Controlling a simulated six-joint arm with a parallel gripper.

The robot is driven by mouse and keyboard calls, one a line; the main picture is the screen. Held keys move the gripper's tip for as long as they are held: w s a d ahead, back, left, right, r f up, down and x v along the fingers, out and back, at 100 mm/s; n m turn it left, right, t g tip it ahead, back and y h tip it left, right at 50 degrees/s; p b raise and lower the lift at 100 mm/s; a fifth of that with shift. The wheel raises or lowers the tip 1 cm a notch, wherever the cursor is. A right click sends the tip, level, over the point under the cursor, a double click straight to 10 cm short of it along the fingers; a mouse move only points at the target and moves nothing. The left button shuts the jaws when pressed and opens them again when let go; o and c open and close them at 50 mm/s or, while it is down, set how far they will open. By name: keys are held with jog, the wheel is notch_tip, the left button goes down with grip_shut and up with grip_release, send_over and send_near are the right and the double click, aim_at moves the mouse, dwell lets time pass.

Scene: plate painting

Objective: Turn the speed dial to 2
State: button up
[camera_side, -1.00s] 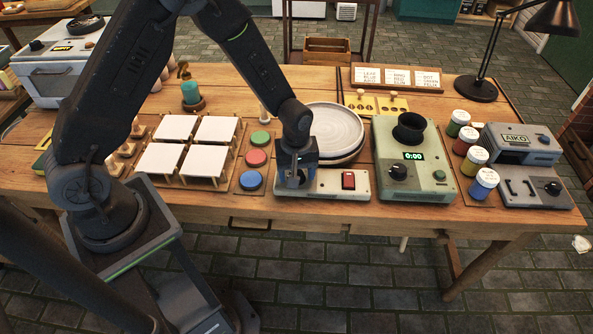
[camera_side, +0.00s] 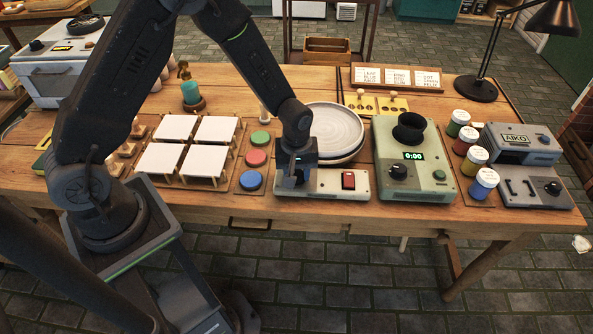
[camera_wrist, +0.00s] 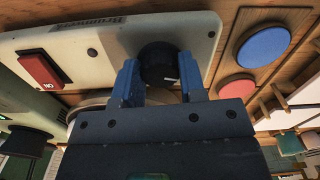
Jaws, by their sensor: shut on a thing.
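The speed dial (camera_wrist: 158,60) is a dark round knob on the pale front panel (camera_wrist: 110,45) of the wheel unit, with a small white mark visible on it. My gripper (camera_wrist: 158,80) is shut on the dial, one blue finger on each side of it. In the side view my gripper (camera_side: 292,181) points down at the left part of the unit (camera_side: 325,187) and hides the dial. The numbers around the dial cannot be read.
A red switch (camera_side: 348,180) sits right of the dial. A pale plate (camera_side: 334,130) lies behind it. Red, green and blue discs (camera_side: 251,180) stand close on the left. A pale green machine (camera_side: 412,165) showing 0:00 stands on the right.

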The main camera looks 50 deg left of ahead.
aim_at(296, 173)
jog(key=m, duration=1)
jog(key=shift+m, duration=0.4)
dwell(0.4)
jog(key=o, duration=0.9)
notch_tip(296, 173, up, 14)
jog(key=shift+f, duration=0.1)
